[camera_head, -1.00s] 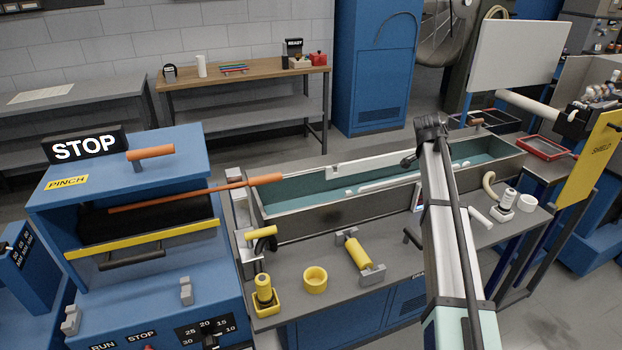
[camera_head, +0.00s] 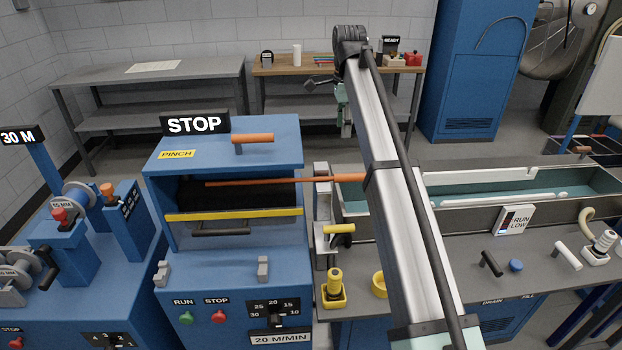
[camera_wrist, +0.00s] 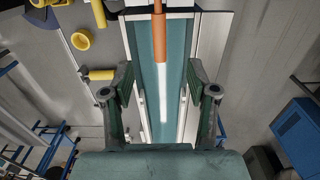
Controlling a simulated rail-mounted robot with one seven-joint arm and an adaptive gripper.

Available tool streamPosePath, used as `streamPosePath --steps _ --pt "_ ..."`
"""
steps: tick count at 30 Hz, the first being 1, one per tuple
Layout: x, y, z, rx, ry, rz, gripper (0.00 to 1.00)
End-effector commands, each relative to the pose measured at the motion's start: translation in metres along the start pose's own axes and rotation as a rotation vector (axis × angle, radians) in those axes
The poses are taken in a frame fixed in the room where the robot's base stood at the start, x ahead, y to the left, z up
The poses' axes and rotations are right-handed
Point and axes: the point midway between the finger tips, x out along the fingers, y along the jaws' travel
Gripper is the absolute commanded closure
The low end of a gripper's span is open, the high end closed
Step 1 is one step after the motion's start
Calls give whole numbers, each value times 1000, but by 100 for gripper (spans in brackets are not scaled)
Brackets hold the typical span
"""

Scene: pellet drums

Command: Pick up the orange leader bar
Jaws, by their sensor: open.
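The orange leader bar (camera_head: 272,181) is a thin rod lying across the black opening of the blue pinch machine. Its thicker right end reaches toward the trough and passes behind my arm in the head view. In the wrist view the bar's thick orange end (camera_wrist: 159,40) points down from the top edge, over the trough, between the lines of my two fingers. My gripper (camera_wrist: 158,92) is open and empty, with the bar end ahead of it and apart from it. In the head view my gripper (camera_head: 346,125) shows small beyond my arm.
The long trough (camera_head: 470,207) with a teal inside runs right from the pinch machine (camera_head: 232,240). A yellow-handled part (camera_head: 338,230), a yellow bottle-like item (camera_head: 334,288) and a yellow ring (camera_head: 379,284) sit on the bench in front. A STOP sign (camera_head: 195,123) stands on the machine.

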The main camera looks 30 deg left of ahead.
Motion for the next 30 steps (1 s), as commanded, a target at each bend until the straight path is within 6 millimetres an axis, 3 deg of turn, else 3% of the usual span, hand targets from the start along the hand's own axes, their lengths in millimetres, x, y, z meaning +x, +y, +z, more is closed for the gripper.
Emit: streamPosePath --steps 15,30 --pt "94 2 -2 1 1 0 42" --pt "127 3 -3 1 1 0 42"
